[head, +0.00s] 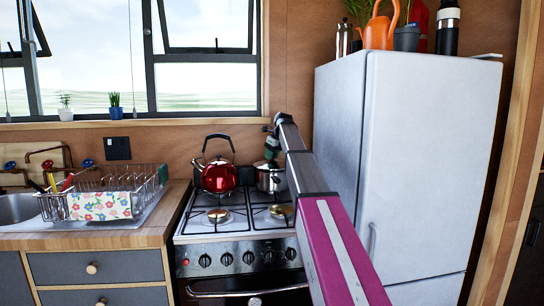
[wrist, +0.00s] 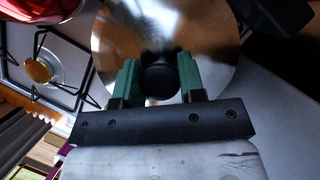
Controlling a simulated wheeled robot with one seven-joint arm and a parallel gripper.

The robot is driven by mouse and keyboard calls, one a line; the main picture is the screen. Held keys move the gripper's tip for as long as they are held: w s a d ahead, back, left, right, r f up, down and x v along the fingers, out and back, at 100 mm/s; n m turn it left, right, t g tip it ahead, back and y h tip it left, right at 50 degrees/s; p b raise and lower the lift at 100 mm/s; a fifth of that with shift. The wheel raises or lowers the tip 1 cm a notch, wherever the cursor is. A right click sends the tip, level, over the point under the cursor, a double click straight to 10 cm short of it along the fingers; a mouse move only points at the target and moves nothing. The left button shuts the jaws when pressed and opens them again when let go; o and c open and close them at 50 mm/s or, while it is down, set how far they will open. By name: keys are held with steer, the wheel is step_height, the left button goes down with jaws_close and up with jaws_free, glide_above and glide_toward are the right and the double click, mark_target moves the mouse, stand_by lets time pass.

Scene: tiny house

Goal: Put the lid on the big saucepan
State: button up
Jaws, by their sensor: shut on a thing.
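The big saucepan (head: 270,181) is a shiny metal pot on the back right of the stove, partly behind my arm. My gripper (head: 272,147) is directly above it in the head view. In the wrist view, the green fingers of my gripper (wrist: 158,82) are shut on the round black knob (wrist: 158,76) of the lid. The lid (wrist: 165,25) is a shiny metal disc, and it covers the view of whatever is under it. In the head view the lid is too small to tell whether it rests on the saucepan's rim or hangs just above it.
A red kettle (head: 218,176) stands close to the left of the saucepan on the stove (head: 238,222). The white fridge (head: 415,160) rises close on the right. The front burners are empty. A dish rack (head: 100,200) stands on the counter at left.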

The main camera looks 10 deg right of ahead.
steer(key=shift+f, duration=0.5)
stand_by(0.8)
steer(key=o, duration=1.6)
steer(key=shift+r, duration=0.1)
steer(key=shift+r, duration=3.35)
